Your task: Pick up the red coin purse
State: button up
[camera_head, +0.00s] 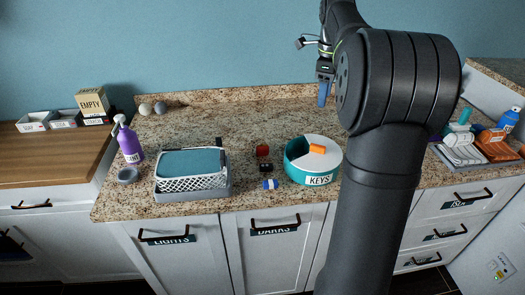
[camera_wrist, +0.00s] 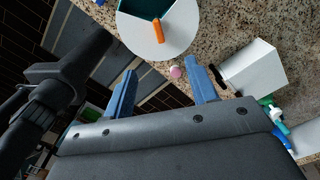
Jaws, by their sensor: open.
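A small red object that looks like the red coin purse (camera_head: 263,150) lies on the granite counter in the head view, left of the round teal KEYS container. It is too small to make out detail. I do not see it in the wrist view. My gripper (camera_head: 325,96) is raised above the back of the counter, right of the red object and well apart from it. In the wrist view my gripper (camera_wrist: 162,82) shows two blue fingers spread apart with nothing between them.
The KEYS container (camera_head: 296,168) has a white lid with an orange item (camera_head: 317,149). A small dark object (camera_head: 265,167) and a blue-white cylinder (camera_head: 270,184) lie near the red object. A lattice basket (camera_head: 190,182) stands left. The counter behind the red object is clear.

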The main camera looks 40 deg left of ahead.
jog(key=s+a+f+n, duration=0.3)
jog(key=a, duration=0.6)
jog(key=s+a+f+n, duration=0.2)
jog(key=a+f+n, duration=0.1)
jog(key=a, duration=0.5)
send_over(262, 146)
jog(key=shift+n, duration=0.3)
notch_tip(262, 146, down, 12)
jog(key=shift+r, duration=0.1)
jog(key=shift+f, duration=2.95)
jog(key=c, duration=1.1)
jog(key=shift+r, duration=0.15)
